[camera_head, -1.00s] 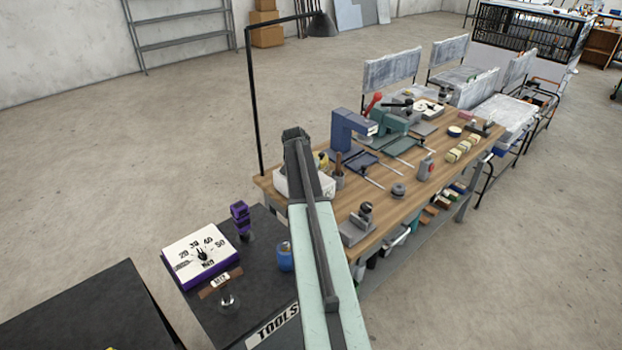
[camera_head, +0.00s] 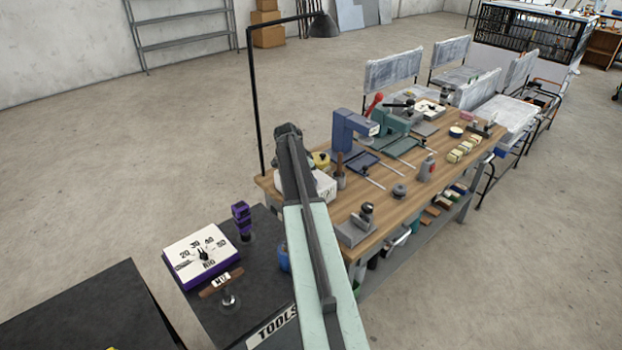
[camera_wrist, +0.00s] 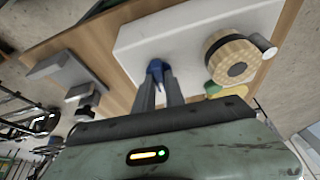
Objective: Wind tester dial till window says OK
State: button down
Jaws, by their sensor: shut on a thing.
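A white box (camera_wrist: 190,35) lies on the wooden bench under my gripper. It has a round wooden-toned knob (camera_wrist: 228,58) with a ribbed rim. To the left of that knob, a small blue part stands at the box's face. My gripper (camera_wrist: 157,72) is shut on this blue part (camera_wrist: 154,64). I cannot tell whether it is the dial. In the head view, my arm covers much of the white box (camera_head: 322,186) and hides the fingertips. No window reading OK is visible. A white-faced, purple-sided gauge (camera_head: 190,247), marked 20 to 50 and RIG, lies on the dark cabinet.
A wooden bar (camera_head: 214,287) on a stand and a purple block (camera_head: 241,215) stand near the gauge. A blue cup (camera_head: 284,258) is partly behind my arm. The bench (camera_head: 386,212) carries a blue press (camera_head: 350,132) and several tools. A black lamp post (camera_head: 254,100) rises beside the arm.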

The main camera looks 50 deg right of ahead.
jog(key=shift+s, duration=0.1)
jog(key=c, duration=1.4)
grip_release()
jog(key=p+v, duration=0.7)
jog(key=shift+r, duration=0.35)
jog(key=shift+a, duration=0.15)
